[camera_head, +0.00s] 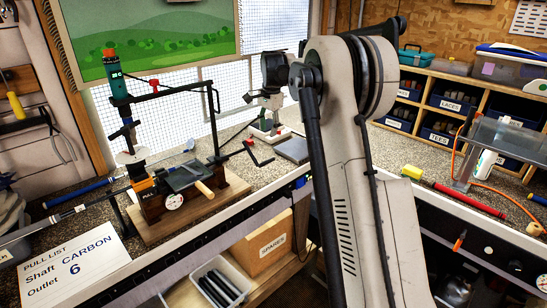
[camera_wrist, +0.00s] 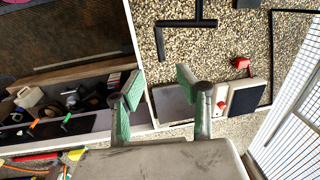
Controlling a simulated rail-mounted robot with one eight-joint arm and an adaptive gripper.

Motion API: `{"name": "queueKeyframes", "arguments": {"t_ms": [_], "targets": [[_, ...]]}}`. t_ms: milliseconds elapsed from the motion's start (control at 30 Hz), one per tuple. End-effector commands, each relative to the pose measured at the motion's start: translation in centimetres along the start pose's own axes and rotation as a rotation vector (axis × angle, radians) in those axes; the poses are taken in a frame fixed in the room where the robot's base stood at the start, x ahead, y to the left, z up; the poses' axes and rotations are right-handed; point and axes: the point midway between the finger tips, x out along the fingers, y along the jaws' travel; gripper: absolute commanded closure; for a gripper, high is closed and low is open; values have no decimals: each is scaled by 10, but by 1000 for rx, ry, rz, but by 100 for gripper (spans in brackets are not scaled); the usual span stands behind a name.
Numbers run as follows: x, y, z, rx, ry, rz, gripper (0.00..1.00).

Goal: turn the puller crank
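The puller (camera_head: 170,190), with a dial on its front, stands on a wooden base on the bench at the left of the head view. A tan cylindrical handle (camera_head: 205,189) sticks out at its front right and looks like the crank's grip. I cannot make out the rest of the crank. My gripper (camera_wrist: 160,82) shows in the wrist view with its two green-padded fingers spread and nothing between them. It hangs over the bench by a grey plate (camera_wrist: 172,106), apart from the tan handle. The puller is not clearly identifiable in the wrist view.
A tall green bottle-like part (camera_head: 115,75) and a black bar frame (camera_head: 214,100) rise around the puller. The wrist view shows a black T-shaped tool (camera_wrist: 190,23) and a dark-topped block (camera_wrist: 247,97) near my fingers.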

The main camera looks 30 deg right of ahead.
Motion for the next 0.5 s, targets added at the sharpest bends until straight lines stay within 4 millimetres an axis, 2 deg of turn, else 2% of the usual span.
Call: {"name": "queueKeyframes", "arguments": {"t_ms": [100,267,500], "targets": [[8,-3,-9,27,-6,7,66],[16,-3,-11,34,-8,10,66],[52,-3,-10,33,-8,10,66]]}}
